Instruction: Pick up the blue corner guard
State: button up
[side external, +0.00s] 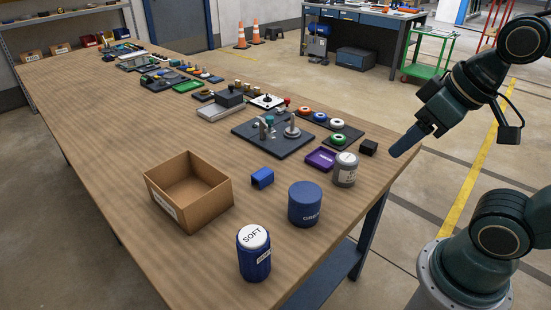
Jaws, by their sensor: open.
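The blue corner guard (262,178) is a small blue block-like piece lying on the wooden table, just right of the cardboard box. My gripper (408,146) is over the table's right edge, well to the right of the corner guard and higher. Its jaws point down and left, and it holds nothing that I can see. One finger shows clearly; the other is partly hidden by the angle.
An open cardboard box (188,195), a blue canister (305,204), a blue SOFT jar (254,252) and a grey jar (345,170) stand around the guard. A purple tray (321,159), a black block (369,147) and a dark fixture plate (272,137) lie behind. The table's near left is clear.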

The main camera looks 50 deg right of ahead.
jog(key=w+a+r+m+g, duration=0.1)
jog(key=w+m+g, duration=0.2)
jog(key=w+m, duration=1.05)
jog(key=w+a+f+m+g, duration=0.1)
jog(key=w+f+m, duration=0.1)
jog(key=w+f, duration=0.4)
jog(key=w+f+m+g, duration=0.1)
jog(key=w+f, duration=0.5)
jog(key=w, duration=0.7)
jog(key=shift+w+a+f+m+g, duration=0.15)
jog(key=shift+w+a+m+g, duration=0.2)
jog(key=shift+m, duration=0.5)
send_over(263, 173)
jog(key=shift+f, duration=4.25)
